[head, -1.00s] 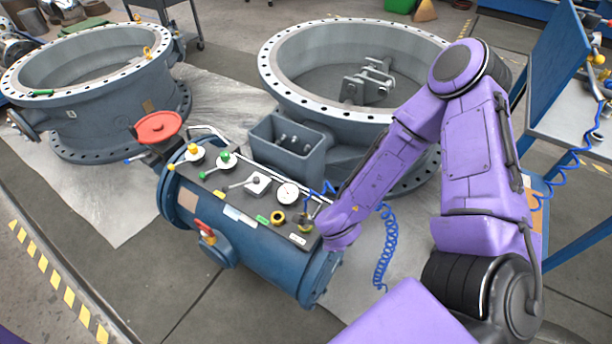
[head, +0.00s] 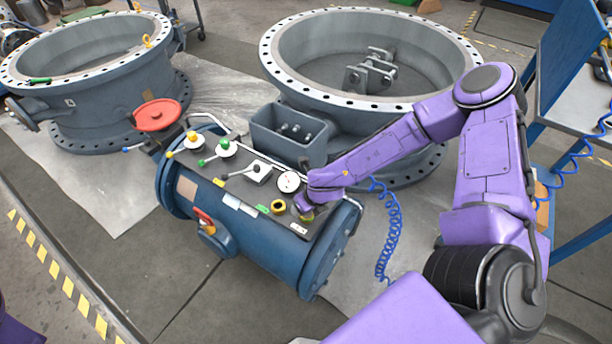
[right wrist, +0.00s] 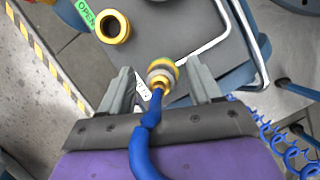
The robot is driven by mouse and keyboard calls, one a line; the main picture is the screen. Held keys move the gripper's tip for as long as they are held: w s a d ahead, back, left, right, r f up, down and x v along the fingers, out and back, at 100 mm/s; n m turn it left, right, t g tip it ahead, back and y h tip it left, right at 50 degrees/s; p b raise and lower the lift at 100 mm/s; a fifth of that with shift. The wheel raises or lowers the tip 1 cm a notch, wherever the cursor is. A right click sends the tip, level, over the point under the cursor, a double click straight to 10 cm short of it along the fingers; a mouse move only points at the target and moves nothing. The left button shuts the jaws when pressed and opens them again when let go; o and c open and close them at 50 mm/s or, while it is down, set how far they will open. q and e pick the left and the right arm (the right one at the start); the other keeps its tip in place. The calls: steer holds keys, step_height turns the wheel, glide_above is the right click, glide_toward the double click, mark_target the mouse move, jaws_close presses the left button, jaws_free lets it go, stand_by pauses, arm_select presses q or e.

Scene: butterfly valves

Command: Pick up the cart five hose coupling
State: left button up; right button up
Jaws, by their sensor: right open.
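The hose coupling (right wrist: 162,74) is a brass and grey fitting with a blue hose on its near end. It stands by the dark top panel of the blue cylindrical cart (head: 262,252). In the right wrist view my right gripper (right wrist: 160,86) is open, with one finger to each side of the coupling and gaps showing between. In the head view my right arm reaches to the right end of the panel, and its wrist largely hides the fingers and coupling. My left gripper is not in view.
Beside the coupling are a yellow ring (head: 278,207), a white gauge (head: 289,182) and a bent metal rail (right wrist: 215,40). A red handwheel (head: 157,115) stands at the cart's left. A coiled blue hose (head: 391,235) hangs at its right. Large grey valve bodies (head: 350,125) stand behind.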

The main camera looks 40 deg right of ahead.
steer(key=c, duration=1.1)
steer(key=shift+o, duration=0.2)
steer(key=shift+r, duration=0.1)
